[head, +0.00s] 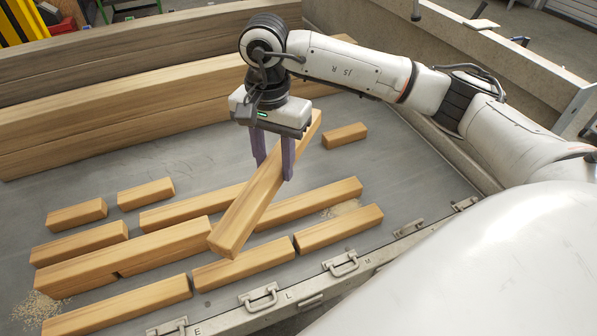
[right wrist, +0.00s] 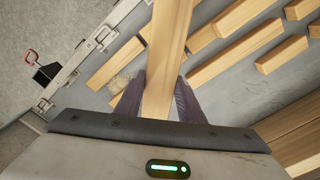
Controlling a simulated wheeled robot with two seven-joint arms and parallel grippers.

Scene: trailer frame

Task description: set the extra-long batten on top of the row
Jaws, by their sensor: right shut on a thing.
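My right gripper (head: 274,172) is shut on a long wooden batten (head: 245,211), its purple fingers on either side of it. The batten is held slantwise above the grey trailer bed, its near end over the rows of battens. In the right wrist view the held batten (right wrist: 168,50) runs away from between the fingers (right wrist: 160,100). Below, a long batten (head: 125,254) in the left part of the middle row appears to rest on others, with a small gap under it. Another batten (head: 308,203) lies right of the held one. My left gripper is not in view.
A front row has two battens (head: 118,308) (head: 245,263) and a third (head: 338,228) at right. Short battens (head: 76,214) (head: 146,193) (head: 345,135) lie farther back. Large stacked beams (head: 120,125) fill the back. A latched edge (head: 262,297) bounds the front.

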